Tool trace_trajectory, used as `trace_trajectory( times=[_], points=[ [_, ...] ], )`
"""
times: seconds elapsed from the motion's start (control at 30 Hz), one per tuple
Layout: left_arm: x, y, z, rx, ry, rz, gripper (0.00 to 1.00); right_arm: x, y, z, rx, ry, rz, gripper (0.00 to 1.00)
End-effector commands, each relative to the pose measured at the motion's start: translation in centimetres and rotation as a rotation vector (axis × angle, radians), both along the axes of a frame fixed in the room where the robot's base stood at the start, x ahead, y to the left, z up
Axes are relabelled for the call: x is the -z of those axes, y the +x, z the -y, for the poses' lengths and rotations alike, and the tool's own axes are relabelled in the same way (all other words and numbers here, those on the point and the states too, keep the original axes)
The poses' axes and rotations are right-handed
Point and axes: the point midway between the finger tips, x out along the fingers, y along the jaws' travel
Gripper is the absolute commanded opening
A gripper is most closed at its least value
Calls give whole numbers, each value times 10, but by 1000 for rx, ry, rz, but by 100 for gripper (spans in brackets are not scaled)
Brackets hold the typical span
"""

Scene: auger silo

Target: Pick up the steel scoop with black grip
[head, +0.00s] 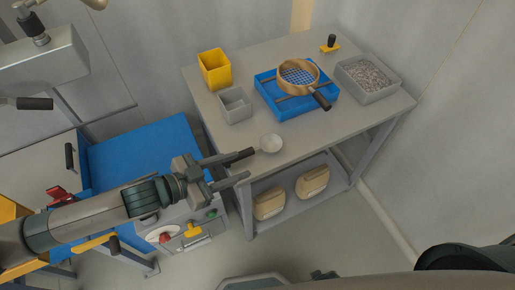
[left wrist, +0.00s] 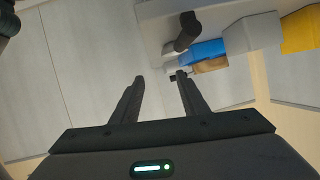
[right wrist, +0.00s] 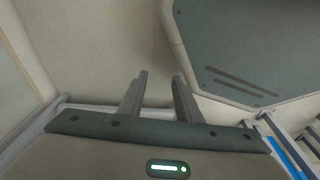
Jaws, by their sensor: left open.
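The steel scoop (head: 271,143) lies at the table's near left edge, its round bowl on the top and its black grip (head: 240,155) pointing left over the edge. My left gripper (head: 241,167) is open, its fingers pointing right beside the grip; one finger overlaps the grip in the head view, and I cannot tell whether they touch. In the left wrist view, a dark cylinder (left wrist: 187,32), likely the grip, shows beyond and right of the open fingers (left wrist: 157,82), not between them. My right gripper (right wrist: 156,85) is open and empty, away from the table.
The grey table (head: 222,137) holds a yellow bin (head: 214,71), a grey bin (head: 235,105), a blue tray (head: 268,103) with a sieve (head: 299,77), and a gravel tray (head: 367,78). Sacks (head: 312,181) lie on the shelf below. A blue-topped bench (head: 140,155) stands left.

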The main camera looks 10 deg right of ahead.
Motion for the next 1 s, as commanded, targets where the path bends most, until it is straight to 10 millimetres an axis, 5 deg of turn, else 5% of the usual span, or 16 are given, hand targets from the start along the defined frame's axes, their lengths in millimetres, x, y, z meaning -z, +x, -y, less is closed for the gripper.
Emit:
trace_trajectory(
  times=[0.2, 0.5, 1.0],
  points=[
    [6, 12, -61, 80, 12, -31, 40, 50, -56, 10, -7, -5, -37, 31],
    [1, 21, -135, 95, -9, -100, 40, 80, -112, 21, -14, -11, -63, 31],
    [-2, 21, -148, 94, -20, -117, 40, 84, -124, 24, -16, -11, -67, 31]
  ],
)
